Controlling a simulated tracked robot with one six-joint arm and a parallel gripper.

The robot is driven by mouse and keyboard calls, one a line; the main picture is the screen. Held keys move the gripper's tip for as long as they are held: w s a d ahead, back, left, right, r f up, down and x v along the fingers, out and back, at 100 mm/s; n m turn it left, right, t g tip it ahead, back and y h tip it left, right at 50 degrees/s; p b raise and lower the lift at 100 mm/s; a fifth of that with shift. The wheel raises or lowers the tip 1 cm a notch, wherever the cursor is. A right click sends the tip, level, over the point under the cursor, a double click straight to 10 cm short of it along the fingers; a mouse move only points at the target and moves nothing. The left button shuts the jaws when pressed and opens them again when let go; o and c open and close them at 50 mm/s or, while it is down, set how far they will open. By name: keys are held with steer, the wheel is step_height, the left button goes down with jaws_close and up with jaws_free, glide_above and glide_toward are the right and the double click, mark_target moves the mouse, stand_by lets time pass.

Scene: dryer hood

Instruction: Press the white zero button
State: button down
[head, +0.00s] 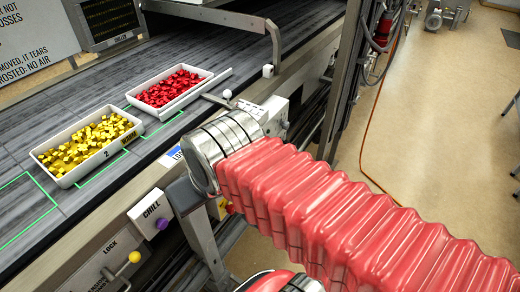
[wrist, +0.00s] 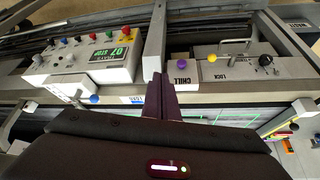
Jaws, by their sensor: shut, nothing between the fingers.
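My gripper (wrist: 162,82) shows in the wrist view as two dark fingers pressed together, empty, pointing up the picture between two control boxes. The left box (wrist: 88,72) has a row of coloured buttons and a green display reading 07 STOP. No label reading zero is legible. The fingertips look apart from the buttons. In the head view my red-sleeved arm hides the gripper and much of that box (head: 272,112).
The CHILL box with its purple button (wrist: 183,63) and the LOCK panel (wrist: 240,68) lie right of the fingers. In the head view, a tray of yellow pieces (head: 66,180) and a tray of red pieces (head: 158,104) stand on the dark belt (head: 35,135). A grey post rises behind.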

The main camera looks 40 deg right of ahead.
steer(key=shift+w+d, duration=0.1)
steer(key=w+d+f+m+t+h, duration=0.15)
steer(key=w+d, duration=0.25)
steer(key=d, duration=0.4)
steer(key=w+d+f+h, duration=0.2)
steer(key=w+d+f, duration=0.15)
steer(key=d, duration=0.55)
steer(key=w+d+f+m+h, duration=0.1)
steer(key=w+d+f+h, duration=0.1)
steer(key=w+d, duration=0.45)
steer(key=s+d+f+t+y, duration=0.1)
steer(key=s+d+f, duration=0.2)
steer(key=d+f, duration=0.4)
steer(key=s+d+f+t+y, duration=0.1)
steer(key=s+d+f+t, duration=0.1)
steer(key=d+f, duration=0.5)
step_height(320, 180, down, 3)
steer(key=shift+s+d+r+y, duration=0.1)
steer(key=shift+s+d+y, duration=0.2)
steer(key=shift+s, duration=0.45)
steer(key=shift+w+a, duration=0.1)
steer(key=shift+a, duration=0.05)
steer(key=w+a, duration=0.2)
steer(key=w, duration=0.6)
steer(key=shift+w+a, duration=0.15)
